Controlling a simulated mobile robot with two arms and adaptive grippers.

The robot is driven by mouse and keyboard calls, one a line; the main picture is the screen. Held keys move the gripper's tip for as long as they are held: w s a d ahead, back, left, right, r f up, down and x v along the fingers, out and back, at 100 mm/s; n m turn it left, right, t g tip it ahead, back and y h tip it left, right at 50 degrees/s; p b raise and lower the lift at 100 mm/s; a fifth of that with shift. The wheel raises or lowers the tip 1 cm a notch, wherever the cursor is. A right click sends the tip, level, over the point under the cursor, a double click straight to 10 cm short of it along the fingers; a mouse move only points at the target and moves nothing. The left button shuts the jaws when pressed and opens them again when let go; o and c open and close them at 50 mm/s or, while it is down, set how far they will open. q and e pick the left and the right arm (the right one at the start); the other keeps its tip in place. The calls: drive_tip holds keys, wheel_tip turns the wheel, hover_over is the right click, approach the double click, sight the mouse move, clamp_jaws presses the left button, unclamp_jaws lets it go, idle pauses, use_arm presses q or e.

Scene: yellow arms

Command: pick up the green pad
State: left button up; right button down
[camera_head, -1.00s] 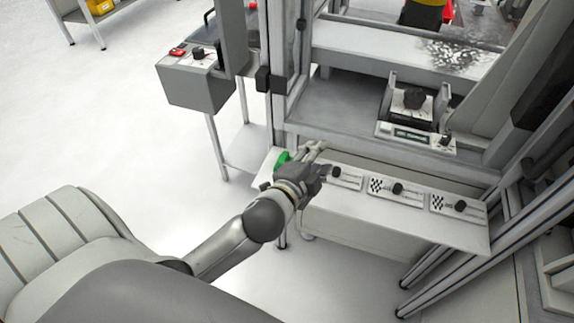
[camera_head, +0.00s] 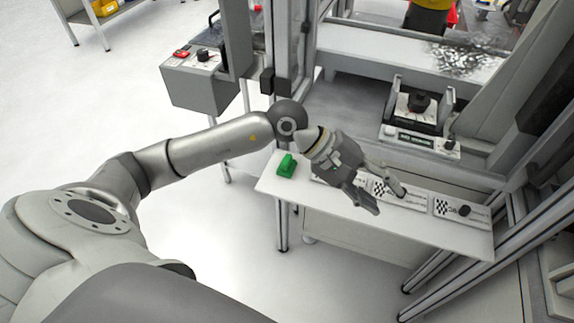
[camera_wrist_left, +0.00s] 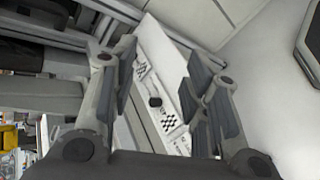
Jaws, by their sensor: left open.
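The green pad (camera_head: 287,167) lies on the left end of the white shelf (camera_head: 277,188) in the head view, with nothing over it. My left gripper (camera_head: 386,199) is open and empty, to the right of the pad, over the shelf's labelled plates. In the left wrist view, its two fingers (camera_wrist_left: 160,68) stand apart, with a checkered plate (camera_wrist_left: 160,118) and its black knob (camera_wrist_left: 155,101) showing between them. The green pad does not show in that view. My right gripper is not in view.
Another checkered plate with a black knob (camera_head: 464,210) sits at the shelf's right end. A larger black-knobbed fixture (camera_head: 419,103) stands on the grey ledge behind. A grey control box (camera_head: 195,85) is at the upper left. Frame posts flank the shelf; the floor at left is clear.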

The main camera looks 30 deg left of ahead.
use_arm(q)
drive_tip(key=w+a+f+m+y, duration=0.1)
drive_tip(key=a+f+m+y, duration=0.15)
drive_tip(key=a, duration=0.25)
drive_tip(key=w+a+f+m+y, duration=0.1)
drive_tip(key=w+a+y, duration=0.15)
drive_tip(key=a, duration=0.25)
drive_tip(key=m+y, duration=0.2)
drive_tip(key=y, duration=0.5)
approach(287, 159)
drive_tip(key=x, duration=0.4)
drive_tip(key=shift+d+p, duration=0.2)
drive_tip(key=shift+p, duration=0.2)
drive_tip(key=x, duration=0.2)
drive_tip(key=p+x, duration=0.1)
drive_tip(key=x, duration=0.1)
drive_tip(key=shift+s+a+p, duration=0.1)
drive_tip(key=shift+a+p, duration=0.15)
drive_tip(key=shift+p, duration=0.05)
drive_tip(key=shift+w+f, duration=0.2)
drive_tip(key=shift+f, duration=0.4)
clamp_jaws()
